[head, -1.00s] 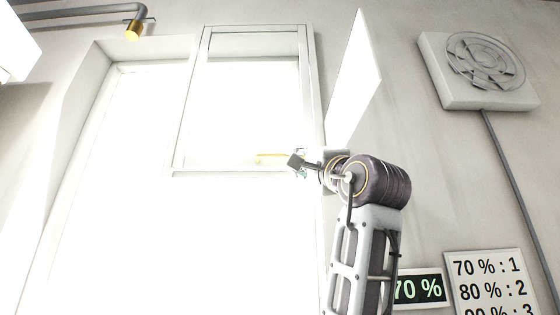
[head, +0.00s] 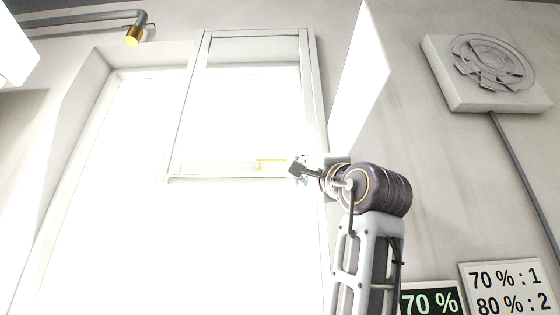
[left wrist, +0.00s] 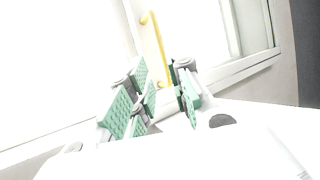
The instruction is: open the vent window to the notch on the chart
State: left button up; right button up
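The vent window (head: 311,100) is a pale framed pane in the upper part of a bright tall window. I cannot tell whether it stands ajar. Its yellow bar handle (head: 270,162) is on the bottom rail; it also shows in the left wrist view (left wrist: 160,48). My left gripper (head: 298,168) is at the right end of the handle. In the left wrist view its green-padded fingers (left wrist: 160,88) are apart, with the handle beyond the gap. The chart (head: 508,290) at lower right reads 70 %: 1 and 80 %: 2; its lower part is cut off. My right gripper is not seen.
A dark display (head: 432,299) beside the chart reads 70 % in green. A white panel (head: 358,80) juts out right of the window, just above my left wrist. A round vent box (head: 487,70) is on the right wall. A pipe with a yellow end (head: 135,35) runs at upper left.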

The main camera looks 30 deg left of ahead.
aim_at(281, 161)
pick_arm(q)
jog(key=p+x, duration=0.4)
jog(key=x, duration=0.7)
jog(key=shift+a+r, duration=0.1)
jog(key=shift+r, duration=0.05)
jog(key=shift+p+x, duration=0.55)
jog(key=shift+x, duration=0.5)
grip_shut()
